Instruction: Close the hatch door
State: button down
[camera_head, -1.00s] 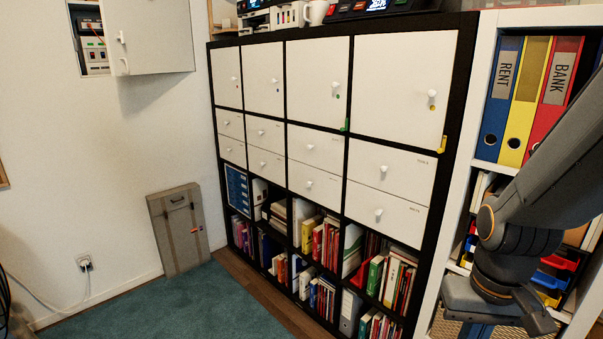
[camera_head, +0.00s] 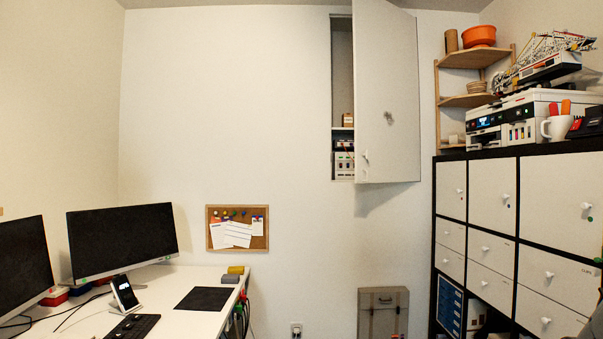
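The hatch door (camera_head: 387,95) is a tall white panel on the back wall, right of the middle in the head view. It stands swung open to the right, with a small knob (camera_head: 366,157) near its lower left. Left of it the hatch recess (camera_head: 342,75) is uncovered, with shelves, a small box and fuse switches (camera_head: 344,155) inside. The door hides part of the opening. My gripper is not in view now.
A black-framed cabinet with white doors (camera_head: 491,195) stands at the right, with a printer (camera_head: 505,122) and mug on top. A desk (camera_head: 195,318) with monitors stands at the left. A grey case (camera_head: 383,313) leans at the wall below the hatch.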

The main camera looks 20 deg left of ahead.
aim_at(386, 92)
jog(key=u, duration=0.55)
jog(key=i, duration=3.6)
jog(key=z, duration=1.55)
